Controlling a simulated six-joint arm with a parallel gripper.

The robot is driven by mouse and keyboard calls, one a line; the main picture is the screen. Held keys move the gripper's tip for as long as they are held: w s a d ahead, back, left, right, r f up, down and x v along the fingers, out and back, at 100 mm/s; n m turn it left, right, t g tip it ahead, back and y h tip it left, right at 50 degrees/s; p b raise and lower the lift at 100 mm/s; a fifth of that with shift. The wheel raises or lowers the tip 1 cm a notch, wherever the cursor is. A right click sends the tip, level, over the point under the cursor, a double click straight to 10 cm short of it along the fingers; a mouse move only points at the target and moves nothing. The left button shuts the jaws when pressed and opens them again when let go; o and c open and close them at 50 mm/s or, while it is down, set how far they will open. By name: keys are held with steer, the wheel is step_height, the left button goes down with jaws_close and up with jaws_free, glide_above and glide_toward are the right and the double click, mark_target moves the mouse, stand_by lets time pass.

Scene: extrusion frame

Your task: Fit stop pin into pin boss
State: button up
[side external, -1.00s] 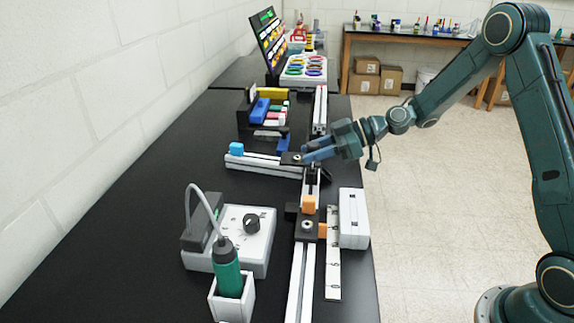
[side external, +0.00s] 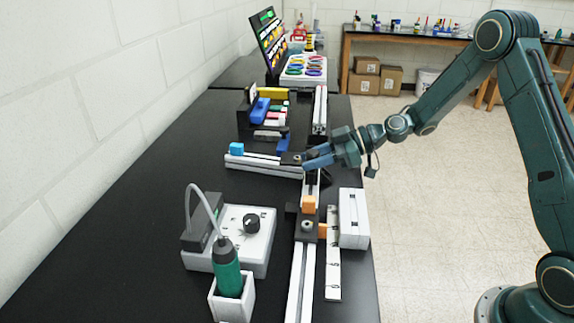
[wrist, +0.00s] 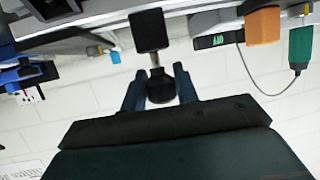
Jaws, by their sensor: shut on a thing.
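My gripper (side external: 306,164) is at the rail junction in the side view, with its blue-grey fingers beside a black block. In the wrist view its two fingers (wrist: 161,92) are shut on the black knob of the stop pin (wrist: 160,86). The pin's short metal shaft points at a black block, which looks to be the pin boss (wrist: 149,30). The shaft's tip meets the block's edge in the picture; I cannot tell whether it is inside a hole. In the side view the fingers hide the pin.
An orange block (side external: 308,203) and a black bracket (side external: 306,228) sit on the near rail. A white box (side external: 353,218) stands to its right. A green tool (side external: 227,268) stands in a white holder at the front. A blue-capped rail (side external: 236,149) runs left.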

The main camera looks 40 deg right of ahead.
steer(key=shift+f, duration=0.25)
steer(key=o, duration=1)
steer(key=shift+d, duration=0.1)
steer(key=v, duration=1.3)
steer(key=shift+s+d, duration=0.2)
steer(key=shift+s, duration=0.05)
